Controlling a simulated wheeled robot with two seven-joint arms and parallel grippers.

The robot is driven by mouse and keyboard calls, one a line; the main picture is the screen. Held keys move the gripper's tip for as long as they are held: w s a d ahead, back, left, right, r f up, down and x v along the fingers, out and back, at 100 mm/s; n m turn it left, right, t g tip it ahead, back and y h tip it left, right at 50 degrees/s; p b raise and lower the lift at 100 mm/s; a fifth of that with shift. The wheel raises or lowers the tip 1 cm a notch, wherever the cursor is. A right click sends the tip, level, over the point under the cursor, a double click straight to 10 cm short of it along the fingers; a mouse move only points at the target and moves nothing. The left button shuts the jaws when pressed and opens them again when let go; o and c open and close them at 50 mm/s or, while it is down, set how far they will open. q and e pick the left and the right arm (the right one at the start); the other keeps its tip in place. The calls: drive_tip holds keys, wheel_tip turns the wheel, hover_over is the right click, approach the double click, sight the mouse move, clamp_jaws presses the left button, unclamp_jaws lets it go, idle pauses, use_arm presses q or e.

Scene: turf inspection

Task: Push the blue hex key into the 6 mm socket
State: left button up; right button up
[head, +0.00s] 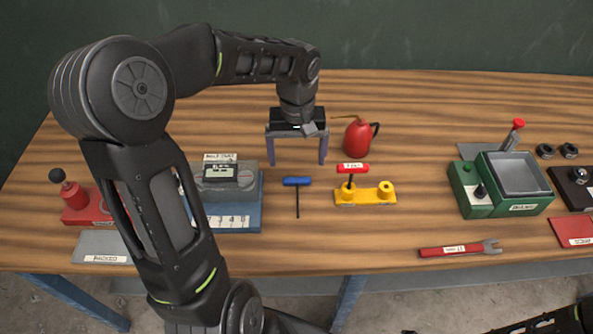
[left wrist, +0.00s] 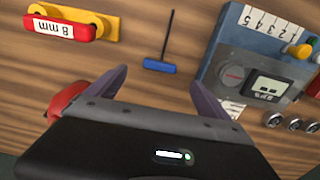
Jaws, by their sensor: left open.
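The blue hex key (head: 297,182) lies flat on the wooden table, its T-handle at the back and its dark shaft toward the front edge; it also shows in the left wrist view (left wrist: 160,66). My left gripper (head: 297,162) is open and empty, fingers pointing down, behind the key's handle. In the left wrist view the handle appears between the fingertips (left wrist: 157,75), beyond them and not gripped. The yellow socket block (head: 365,199) stands right of the key. A red T-handle key (head: 353,168) labelled 8 mm stands in its left socket. Its right socket (head: 386,187) looks empty; no 6 mm marking is readable.
A blue-based gauge (head: 243,217) stands left of the key. A red oil can (head: 358,137) stands right of my gripper. A green machine (head: 500,186) and a red wrench (head: 460,250) are farther right. Bare wood surrounds the key's shaft.

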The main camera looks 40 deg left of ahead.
sight(297, 181)
use_arm(q)
drive_tip(key=shift+s+d+r, duration=0.1)
drive_tip(key=shift+s, duration=0.1)
drive_tip(key=shift+f, duration=1.35)
drive_tip(key=shift+f+p, duration=0.25)
drive_tip(key=shift+p, duration=0.05)
drive_tip(key=shift+f+p, duration=0.55)
drive_tip(key=shift+f, duration=1.8)
drive_tip(key=shift+c, duration=0.2)
drive_tip(key=c, duration=1.4)
